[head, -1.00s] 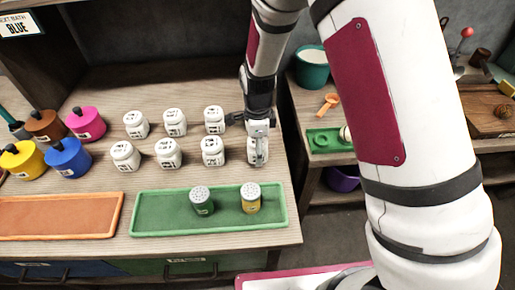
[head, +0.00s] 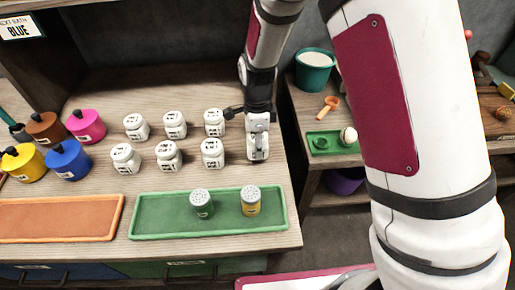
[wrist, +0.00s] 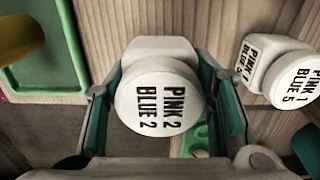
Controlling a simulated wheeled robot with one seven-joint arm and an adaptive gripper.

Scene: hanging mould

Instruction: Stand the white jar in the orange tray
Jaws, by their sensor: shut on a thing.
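My gripper (wrist: 160,100) is shut on a white jar (wrist: 158,95) whose lid reads "PINK 2 BLUE 2"; the fingers press its two sides in the wrist view. In the head view, my gripper (head: 258,145) is at the right end of the jar rows, and the held jar is hard to tell apart from it. I cannot tell whether the jar touches the table. The orange tray (head: 60,218) lies at the table's front left, looks empty, and is cut by the picture's edge.
Several other white jars (head: 168,155) stand in two rows left of my gripper. One, reading "PINK 1 BLUE 5" (wrist: 282,72), is close by in the wrist view. A green tray (head: 150,222) holds two shakers (head: 202,204). Coloured pots (head: 69,160) stand behind the orange tray.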

